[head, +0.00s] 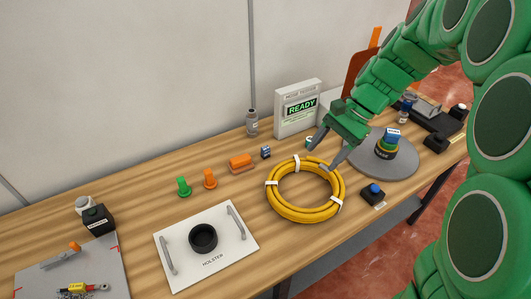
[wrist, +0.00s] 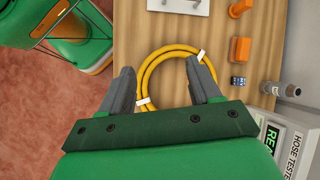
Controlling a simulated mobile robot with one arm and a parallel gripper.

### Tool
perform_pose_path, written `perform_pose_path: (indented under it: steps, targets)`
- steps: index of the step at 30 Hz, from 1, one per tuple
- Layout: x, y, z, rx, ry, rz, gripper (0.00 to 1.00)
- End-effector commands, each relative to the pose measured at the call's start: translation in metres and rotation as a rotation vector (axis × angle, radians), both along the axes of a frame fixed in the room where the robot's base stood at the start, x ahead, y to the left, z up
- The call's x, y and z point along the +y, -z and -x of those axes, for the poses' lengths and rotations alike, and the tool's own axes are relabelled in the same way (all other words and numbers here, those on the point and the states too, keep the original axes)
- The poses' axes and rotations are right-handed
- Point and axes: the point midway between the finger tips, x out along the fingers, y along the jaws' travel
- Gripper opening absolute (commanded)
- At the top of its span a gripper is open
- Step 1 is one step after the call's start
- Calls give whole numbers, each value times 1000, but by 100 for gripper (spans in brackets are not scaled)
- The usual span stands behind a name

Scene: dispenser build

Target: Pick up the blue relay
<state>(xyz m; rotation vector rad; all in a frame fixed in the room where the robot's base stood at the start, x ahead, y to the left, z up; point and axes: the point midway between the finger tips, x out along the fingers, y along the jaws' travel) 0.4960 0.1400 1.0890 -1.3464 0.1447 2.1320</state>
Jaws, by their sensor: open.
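Two blue blocks are in view, and I cannot tell for certain which is the relay. One is a blue block with a pale label (head: 392,135), on top of a dark and green-yellow stack on the grey round plate (head: 365,165). The other is a small dark blue and white block (head: 265,152) on the table, right of the orange block; it also shows in the wrist view (wrist: 238,83). My gripper (head: 319,158) is open and empty above the yellow hose coil (head: 285,211). In the wrist view its fingers (wrist: 160,66) are spread over the coil, apart from both blocks.
A blue-button box (head: 374,194) stands near the front edge. The hose tester (head: 298,108) and a grey bottle (head: 252,123) stand at the back. An orange block (head: 241,163), orange peg (head: 209,179), green peg (head: 183,187) and white holster plate (head: 184,270) lie left.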

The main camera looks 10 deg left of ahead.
Motion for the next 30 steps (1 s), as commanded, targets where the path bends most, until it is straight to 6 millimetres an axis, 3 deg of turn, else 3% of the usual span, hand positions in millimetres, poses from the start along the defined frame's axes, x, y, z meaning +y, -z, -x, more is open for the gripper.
perform_pose_path:
  steps: [12,30]
  targets:
    - [36,30,-77,111,137,-82,63]
    - [82,91,-172,286,318,-187,63]
